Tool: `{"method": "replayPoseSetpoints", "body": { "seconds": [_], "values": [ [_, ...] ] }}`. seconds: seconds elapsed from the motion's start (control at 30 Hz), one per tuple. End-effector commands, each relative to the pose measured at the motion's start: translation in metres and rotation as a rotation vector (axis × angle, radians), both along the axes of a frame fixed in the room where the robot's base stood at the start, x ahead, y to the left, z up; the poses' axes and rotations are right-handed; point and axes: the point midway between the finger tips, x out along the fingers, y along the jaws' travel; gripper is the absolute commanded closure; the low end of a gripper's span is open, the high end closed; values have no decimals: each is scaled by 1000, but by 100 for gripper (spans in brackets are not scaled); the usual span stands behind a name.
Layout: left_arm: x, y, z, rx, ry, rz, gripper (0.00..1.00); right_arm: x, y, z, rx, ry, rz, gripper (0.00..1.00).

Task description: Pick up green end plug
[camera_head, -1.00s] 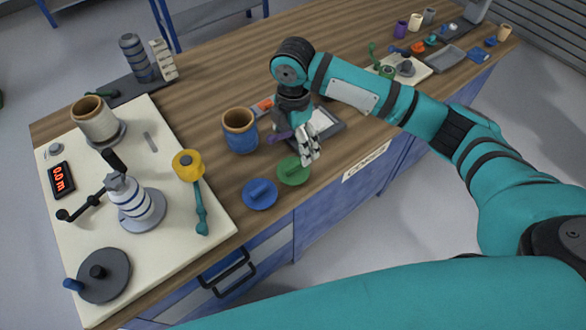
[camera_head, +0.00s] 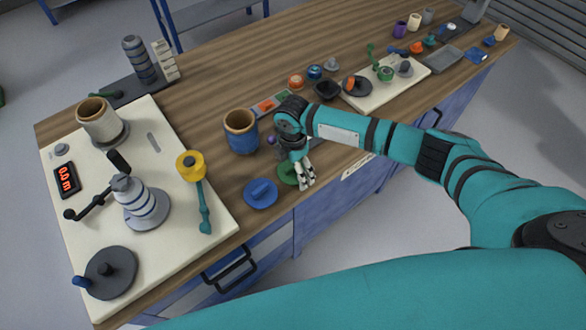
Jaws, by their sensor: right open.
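The green end plug (camera_head: 286,170) is a flat round disc lying near the front edge of the wooden bench. Its right part is hidden behind my right gripper (camera_head: 305,183). The right gripper points down with its pale fingers open, at the plug's right side. I cannot tell whether the fingers touch the plug. My left gripper is not in view.
A blue end plug (camera_head: 260,193) lies just left of the green one. A blue and brown roller (camera_head: 240,132) stands behind. A cream board (camera_head: 190,250) with a winding rig fills the left. Several small parts lie at the back right.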

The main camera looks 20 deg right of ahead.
Motion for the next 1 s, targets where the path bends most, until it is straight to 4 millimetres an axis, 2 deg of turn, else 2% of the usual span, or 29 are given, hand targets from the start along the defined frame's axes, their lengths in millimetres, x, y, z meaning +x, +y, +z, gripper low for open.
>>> {"method": "replayPoseSetpoints", "body": {
  "seconds": [0.17, 0.5, 0.83, 1.0],
  "values": [
    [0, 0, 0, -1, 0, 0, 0, 0, 0, 0, 0, 0, 0, 5],
    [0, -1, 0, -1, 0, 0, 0, 0, 0, 0, 0, 0, 0, 49],
    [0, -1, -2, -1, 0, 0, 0, 1, 0, 3, 1, -2, 0, 49],
    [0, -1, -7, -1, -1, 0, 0, 1, 0, 17, 1, -4, 1, 49]
  ]
}}
